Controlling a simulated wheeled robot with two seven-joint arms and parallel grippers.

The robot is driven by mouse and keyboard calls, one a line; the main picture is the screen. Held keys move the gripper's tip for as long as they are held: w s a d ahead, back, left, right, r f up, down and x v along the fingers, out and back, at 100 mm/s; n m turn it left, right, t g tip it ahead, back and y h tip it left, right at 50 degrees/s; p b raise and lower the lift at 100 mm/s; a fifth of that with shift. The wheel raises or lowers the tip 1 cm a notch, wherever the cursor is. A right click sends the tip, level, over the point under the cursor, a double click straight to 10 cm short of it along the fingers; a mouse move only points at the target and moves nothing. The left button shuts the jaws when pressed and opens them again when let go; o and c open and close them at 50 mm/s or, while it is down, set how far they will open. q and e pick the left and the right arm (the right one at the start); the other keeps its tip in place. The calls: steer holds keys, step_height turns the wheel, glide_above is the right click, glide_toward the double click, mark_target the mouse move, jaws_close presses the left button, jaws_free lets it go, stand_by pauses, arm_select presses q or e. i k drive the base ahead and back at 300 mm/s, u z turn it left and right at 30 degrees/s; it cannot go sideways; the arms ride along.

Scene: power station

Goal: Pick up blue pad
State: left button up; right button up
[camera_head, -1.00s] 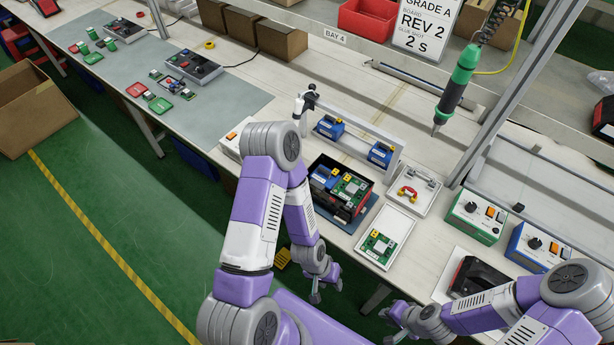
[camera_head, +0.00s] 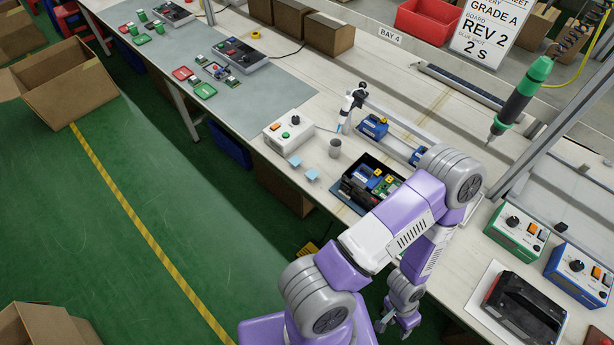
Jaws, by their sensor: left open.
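Two small light blue pads lie on the light worktop near its front edge. One blue pad (camera_head: 295,161) is just below the white control box, and the other blue pad (camera_head: 312,174) is slightly right and nearer the edge. My left gripper (camera_head: 396,328) hangs low beside the table's front edge, to the right of and well apart from both pads. Its fingers are open and empty. My right gripper is not in view.
A white control box (camera_head: 288,131) and a grey cup (camera_head: 335,148) stand near the pads. A black open case (camera_head: 350,189) with coloured parts is to their right, partly behind my left arm. A black device (camera_head: 522,309) lies at right.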

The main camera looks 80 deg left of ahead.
mark_target(312, 174)
steer(key=k, duration=0.9)
steer(key=u, duration=1.25)
steer(key=i, duration=0.35)
steer(key=z, duration=0.05)
